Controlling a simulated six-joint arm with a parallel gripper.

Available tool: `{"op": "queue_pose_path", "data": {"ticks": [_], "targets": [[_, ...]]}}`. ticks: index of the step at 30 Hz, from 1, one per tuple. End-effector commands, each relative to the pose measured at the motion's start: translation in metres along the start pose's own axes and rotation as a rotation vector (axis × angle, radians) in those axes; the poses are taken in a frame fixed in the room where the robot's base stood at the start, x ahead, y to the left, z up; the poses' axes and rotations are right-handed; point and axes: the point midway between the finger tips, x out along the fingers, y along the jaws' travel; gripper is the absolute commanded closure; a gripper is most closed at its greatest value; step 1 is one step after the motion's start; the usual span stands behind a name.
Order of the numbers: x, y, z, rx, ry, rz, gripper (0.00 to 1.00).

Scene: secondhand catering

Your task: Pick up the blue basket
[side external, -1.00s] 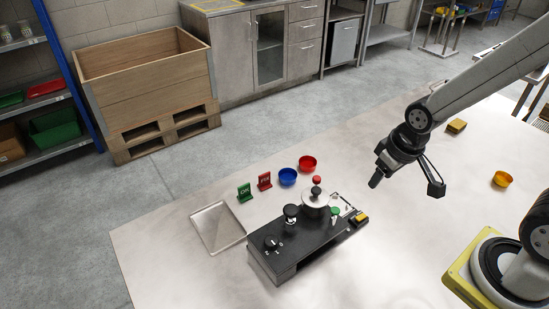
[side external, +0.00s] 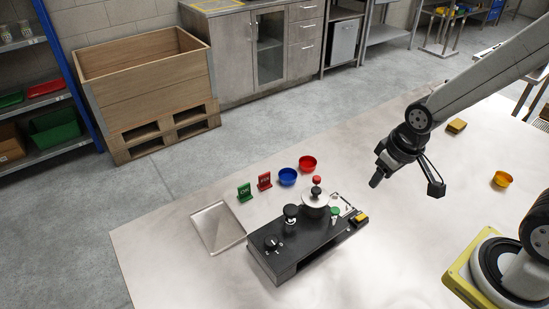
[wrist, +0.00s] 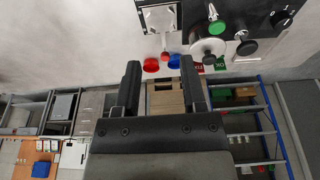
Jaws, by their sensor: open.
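The blue basket (side external: 287,176) is a small round bowl standing upright on the table, just left of a similar red bowl (side external: 307,163) and behind the black control box.
The black control box (side external: 310,236) with knobs and a silver pot-like dial stands in front of the bowls. Green and red signs (side external: 264,181) stand left of the basket. A metal tray (side external: 218,228) lies further left. A yellow bowl (side external: 502,179) and sponge (side external: 456,126) sit right.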

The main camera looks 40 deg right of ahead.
Motion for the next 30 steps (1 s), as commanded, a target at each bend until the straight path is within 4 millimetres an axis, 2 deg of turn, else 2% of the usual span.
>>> {"op": "queue_pose_path", "data": {"ticks": [8, 24, 30], "targets": [[-0.008, 0.0, -0.003, 0.0, 0.004, 0.0, 0.47], [-0.05, 0.0, -0.012, 0.0, 0.003, 0.0, 0.47], [-0.046, -0.002, -0.019, -0.099, -0.037, 0.024, 0.47]]}}
